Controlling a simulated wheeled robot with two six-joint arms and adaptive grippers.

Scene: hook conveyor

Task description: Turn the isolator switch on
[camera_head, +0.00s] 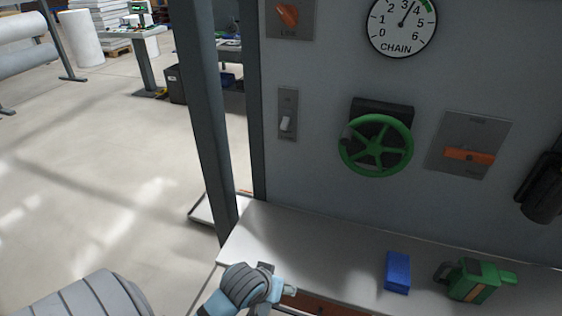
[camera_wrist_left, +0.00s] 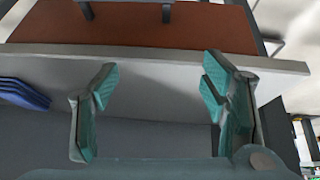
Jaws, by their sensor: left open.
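Two orange-handled controls are on the grey panel. One plate (camera_head: 471,143) at right carries an orange bar handle (camera_head: 469,156) lying nearly level. The other is an orange knob (camera_head: 288,15) set at a slant at upper left. The labels are too small to tell surely which is the isolator switch. My left gripper (camera_head: 280,286) is low in the head view, at the front of the shelf, well below and apart from both controls. In the left wrist view its two teal-padded fingers (camera_wrist_left: 160,88) are spread with nothing between them. My right gripper is out of view.
A grey post (camera_head: 207,110) rises left of the panel.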

